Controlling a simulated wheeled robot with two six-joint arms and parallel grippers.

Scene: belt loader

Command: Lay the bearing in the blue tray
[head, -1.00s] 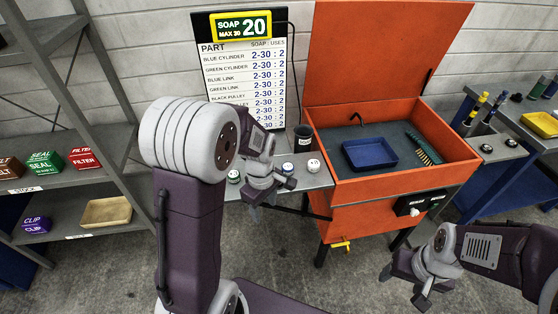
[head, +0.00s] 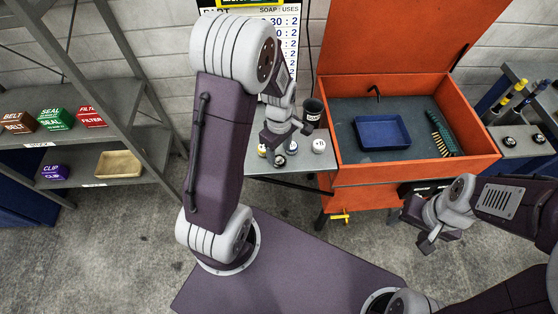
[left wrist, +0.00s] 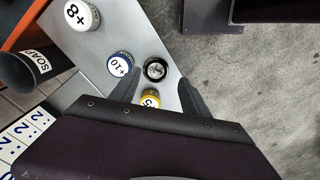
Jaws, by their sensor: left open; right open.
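The blue tray (head: 383,147) lies empty on the grey floor of the open orange cabinet. A small dark round piece with a grey centre (left wrist: 155,70) lies on the grey side shelf; it may be the bearing, but I cannot tell for sure. My left gripper (head: 287,141) is open above that shelf. In the left wrist view its fingers (left wrist: 160,88) stand either side of the space by the dark piece, holding nothing. My right gripper (head: 425,230) is open and empty, in front of the cabinet.
Small pots marked +8 (left wrist: 82,15) and +10 (left wrist: 120,64) and a yellow-rimmed pot (left wrist: 150,98) crowd the shelf near my left fingers. A black soap cup (head: 312,110) stands behind. A green-and-tan brush-like strip (head: 441,133) lies right of the tray. The raised orange lid (head: 400,45) stands open.

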